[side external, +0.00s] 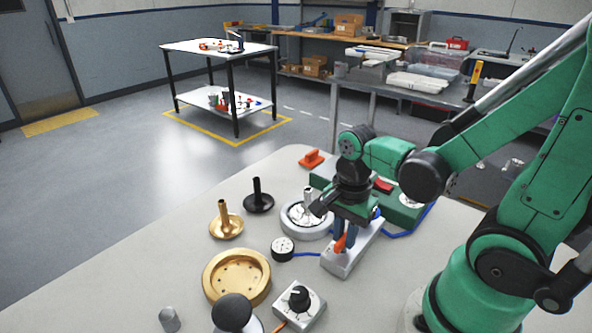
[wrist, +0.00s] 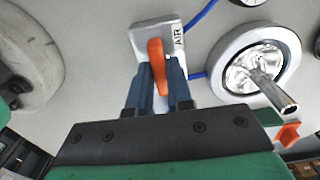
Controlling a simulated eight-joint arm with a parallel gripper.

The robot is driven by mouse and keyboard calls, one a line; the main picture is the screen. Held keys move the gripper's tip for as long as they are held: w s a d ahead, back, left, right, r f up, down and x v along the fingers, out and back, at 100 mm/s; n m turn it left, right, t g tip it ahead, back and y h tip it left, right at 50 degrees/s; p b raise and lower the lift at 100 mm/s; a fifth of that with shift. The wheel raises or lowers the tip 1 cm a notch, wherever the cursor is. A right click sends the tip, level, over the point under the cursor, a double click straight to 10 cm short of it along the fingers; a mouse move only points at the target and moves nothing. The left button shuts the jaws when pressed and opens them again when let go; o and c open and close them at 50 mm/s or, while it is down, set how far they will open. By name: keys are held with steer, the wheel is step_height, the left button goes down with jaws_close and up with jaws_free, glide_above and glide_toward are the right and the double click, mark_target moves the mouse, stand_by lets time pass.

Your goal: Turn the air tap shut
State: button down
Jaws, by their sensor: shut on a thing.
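The air tap is a pale block (side external: 346,261) with an orange lever (side external: 341,244), near the middle of the table in the side view. In the wrist view its block (wrist: 152,34) carries the label "AIR", and the orange lever (wrist: 157,58) runs down between my fingers. My gripper (side external: 346,236) points down over the block. In the wrist view my gripper (wrist: 160,80) has its two blue fingers on either side of the lever, shut on it.
Blue hoses run from the tap block to a gauge (side external: 283,249) and towards a green unit (side external: 398,207). A round housing with a metal stem (side external: 307,216) stands close left of my gripper. A brass dish (side external: 236,277) and a knob box (side external: 299,305) are nearer the front.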

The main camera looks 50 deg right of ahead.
mark_target(344, 236)
steer(key=c, duration=0.8)
jaws_free()
steer(key=shift+r, duration=0.1)
steer(key=shift+r, duration=2.7)
steer(key=shift+w+a+n+t, duration=0.1)
steer(key=shift+w+n+t, duration=0.2)
steer(key=shift+n, duration=0.5)
steer(key=w+a+r+n+t, duration=0.3)
steer(key=w+n+t, duration=0.2)
steer(key=n, duration=1.1)
steer(key=shift+w+a+r+n+t, duration=0.15)
steer(key=shift+r+n+t, duration=0.15)
steer(key=shift+t, duration=0.5)
